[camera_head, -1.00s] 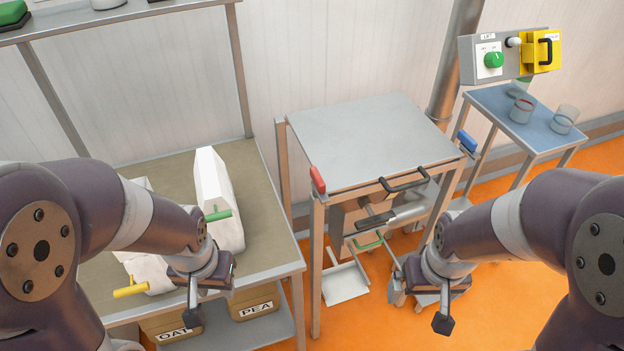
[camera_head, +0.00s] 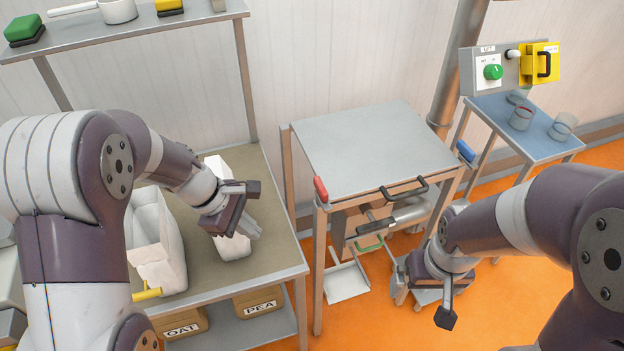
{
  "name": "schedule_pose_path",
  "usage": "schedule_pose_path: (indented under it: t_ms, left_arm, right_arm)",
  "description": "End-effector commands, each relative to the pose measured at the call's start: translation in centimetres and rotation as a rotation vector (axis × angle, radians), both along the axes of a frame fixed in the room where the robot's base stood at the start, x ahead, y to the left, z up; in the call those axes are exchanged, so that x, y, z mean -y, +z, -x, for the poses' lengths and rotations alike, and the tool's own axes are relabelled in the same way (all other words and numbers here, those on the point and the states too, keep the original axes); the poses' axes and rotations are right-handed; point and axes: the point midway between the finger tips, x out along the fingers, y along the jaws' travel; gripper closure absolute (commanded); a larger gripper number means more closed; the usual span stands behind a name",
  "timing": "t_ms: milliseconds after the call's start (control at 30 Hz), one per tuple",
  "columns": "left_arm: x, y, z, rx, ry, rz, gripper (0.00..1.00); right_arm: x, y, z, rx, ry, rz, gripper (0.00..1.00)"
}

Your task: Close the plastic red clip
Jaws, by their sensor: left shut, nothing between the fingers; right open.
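The red clip (camera_head: 320,189) is a small red lever at the left front corner of the grey metal-topped stand (camera_head: 375,150). It stands up tilted at that corner; whether it is latched I cannot tell. My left gripper (camera_head: 252,228) is shut and empty, over the white bag (camera_head: 236,247) on the bench, left of the red clip and apart from it. My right gripper (camera_head: 402,287) is open and low in front of the stand, to the right of the red clip, touching nothing that I can make out.
A blue clip (camera_head: 466,151) sits at the stand's right side. A black handle (camera_head: 405,188) is on its front. The bench (camera_head: 275,228) holds another white bag (camera_head: 155,245) with a yellow clip (camera_head: 147,294). A control box (camera_head: 491,70) hangs above a blue table (camera_head: 540,140).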

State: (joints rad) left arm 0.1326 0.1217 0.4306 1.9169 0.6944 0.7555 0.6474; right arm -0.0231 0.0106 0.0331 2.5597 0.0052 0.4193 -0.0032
Motion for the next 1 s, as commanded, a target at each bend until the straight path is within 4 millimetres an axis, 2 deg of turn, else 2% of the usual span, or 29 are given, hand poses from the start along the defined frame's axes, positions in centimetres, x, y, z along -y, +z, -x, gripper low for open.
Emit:
schedule_pose_path:
  t_ms: [33, 100, 233, 333, 667, 767, 1000]
  left_arm:
    - [0.3, 1.8, -2.0, -0.044, 0.152, 0.092, 1.00]
    - [0.7, 3.0, -4.5, -0.101, 0.334, 0.220, 1.00]
    - [1.0, 4.4, -7.2, -0.164, 0.514, 0.367, 1.00]
    - [1.0, 4.6, -7.7, -0.177, 0.550, 0.399, 1.00]
    - [1.4, 4.2, -7.8, -0.177, 0.547, 0.396, 1.00]
    - [2.2, 3.4, -8.1, -0.179, 0.545, 0.395, 1.00]
    - [5.6, -0.3, -9.4, -0.179, 0.544, 0.393, 1.00]
  right_arm:
    - [0.0, 1.6, 0.0, 0.000, 0.000, 0.000, 0.00]
    - [0.0, 2.3, 0.0, 0.000, 0.000, 0.000, 0.00]
    - [0.0, 2.7, 0.0, -0.001, 0.000, 0.000, 0.00]
    - [0.0, 2.6, 0.0, -0.001, 0.000, 0.000, 0.00]
    - [0.0, 2.6, 0.0, -0.001, 0.000, 0.000, 0.00]
    - [0.0, 2.9, 0.0, -0.001, 0.000, 0.000, 0.00]
    - [0.0, 3.5, 0.0, -0.001, 0.000, 0.000, 0.00]
